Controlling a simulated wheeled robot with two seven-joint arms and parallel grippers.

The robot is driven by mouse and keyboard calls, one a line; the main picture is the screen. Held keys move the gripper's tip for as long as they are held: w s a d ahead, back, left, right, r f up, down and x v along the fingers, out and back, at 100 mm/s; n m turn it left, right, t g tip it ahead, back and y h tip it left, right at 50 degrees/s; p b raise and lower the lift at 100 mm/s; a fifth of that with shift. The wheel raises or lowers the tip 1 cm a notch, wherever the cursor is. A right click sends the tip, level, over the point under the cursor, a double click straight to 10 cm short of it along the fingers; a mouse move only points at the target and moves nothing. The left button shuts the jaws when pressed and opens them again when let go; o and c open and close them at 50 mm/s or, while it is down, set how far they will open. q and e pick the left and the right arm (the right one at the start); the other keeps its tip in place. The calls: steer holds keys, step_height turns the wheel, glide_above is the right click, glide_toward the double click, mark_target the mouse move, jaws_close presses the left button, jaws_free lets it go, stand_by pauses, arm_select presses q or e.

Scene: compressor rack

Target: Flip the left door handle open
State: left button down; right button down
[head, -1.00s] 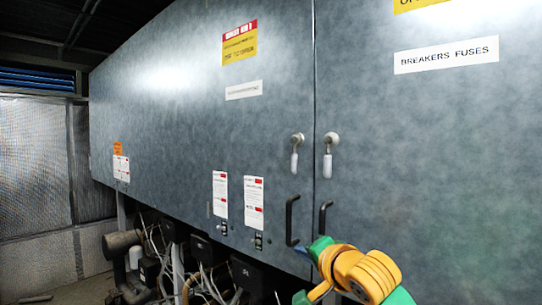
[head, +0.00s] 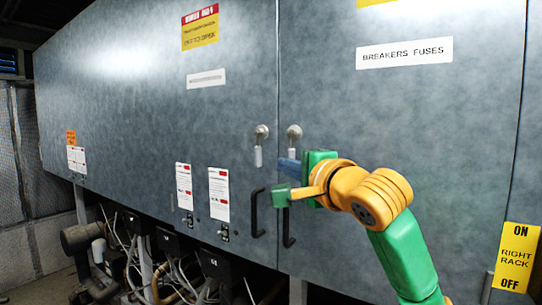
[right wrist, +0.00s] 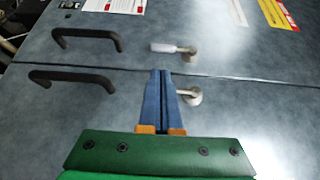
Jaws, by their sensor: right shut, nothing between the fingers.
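The left door handle (head: 258,156) is a small pale lever on a round pivot, hanging down on the left door near the seam. In the right wrist view it lies just beyond the seam (right wrist: 172,48). A matching right door lever (head: 294,134) hangs beside it; its lower part is hidden behind my gripper. My right gripper (head: 279,163) has blue fingers pressed together, with nothing between them. In the right wrist view its fingertips (right wrist: 161,72) point toward the seam and partly cover the right lever (right wrist: 190,96). Contact cannot be told. My left gripper is out of view.
Black pull handles sit below the levers, one on the left door (head: 256,214) and one on the right door (head: 288,228). Pipes and cables (head: 140,255) run under the cabinet. A yellow ON/OFF sign (head: 516,257) is at the right.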

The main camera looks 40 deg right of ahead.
mark_target(262, 158)
steer(key=w+p, duration=0.1)
steer(key=w, duration=0.2)
steer(key=w+d+p, duration=0.1)
steer(key=w+p, duration=0.1)
steer(key=w, duration=0.1)
steer(key=shift+w+d+r, duration=0.15)
steer(key=shift+r, duration=0.05)
steer(key=shift+w+d+f, duration=0.1)
steer(key=shift+w+f, duration=0.05)
steer(key=shift+w, duration=0.25)
steer(key=shift+f, duration=0.1)
